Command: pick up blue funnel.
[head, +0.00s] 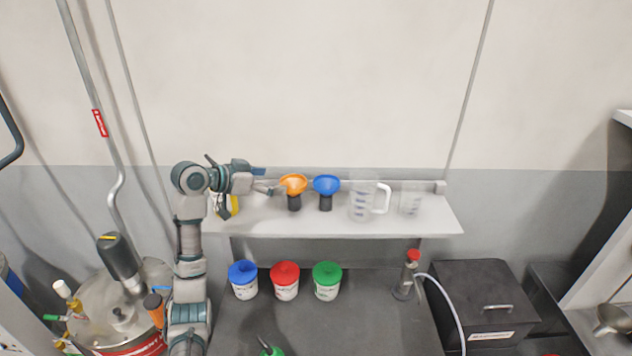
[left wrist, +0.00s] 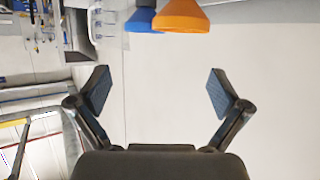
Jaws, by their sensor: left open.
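The blue funnel (head: 326,185) stands on a dark base on the white wall shelf, just right of the orange funnel (head: 293,184). My left gripper (head: 275,188) is over the shelf, close to the left side of the orange funnel, with the orange funnel between it and the blue one. In the left wrist view the gripper (left wrist: 158,92) is open, with nothing between its fingers. The orange funnel (left wrist: 180,16) and part of the blue funnel (left wrist: 143,19) show at the top of that view, beyond the fingertips. My right gripper is not in view.
The white shelf (head: 400,226) also holds a clear jug (head: 363,200), a clear beaker (head: 411,202) and a partly hidden yellow item behind my arm. Below are tubs with blue (head: 243,273), red (head: 285,273) and green (head: 327,273) lids. The wall above is clear.

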